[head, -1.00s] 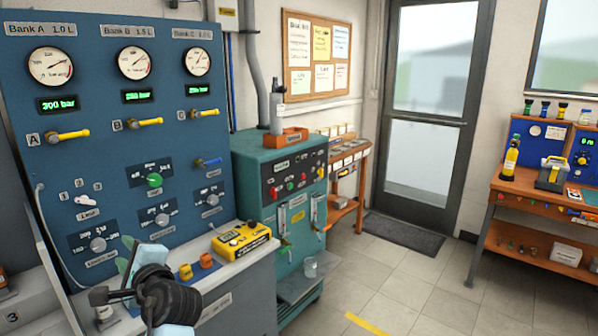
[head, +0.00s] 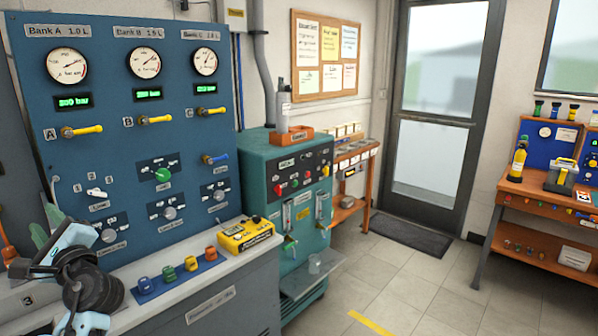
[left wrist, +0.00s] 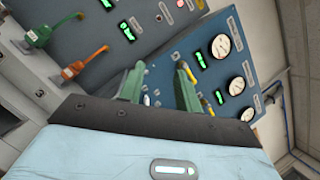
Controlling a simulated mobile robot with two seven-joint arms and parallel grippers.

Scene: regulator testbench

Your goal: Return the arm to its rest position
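My left arm comes in at the lower left of the head view. Its gripper (head: 46,228), with green fingers, is in front of the lower left part of the blue bank panel (head: 120,110). In the left wrist view the two green fingers of the left gripper (left wrist: 160,82) stand apart with nothing between them. The panel with its gauges also shows beyond them (left wrist: 185,55). My right gripper is in neither view.
Several coloured caps on a blue strip (head: 180,280) and a yellow meter (head: 245,235) stand on the grey bench (head: 228,278) to the right of my arm. A teal cabinet (head: 262,185) stands beyond. The floor (head: 400,275) at right is mostly clear.

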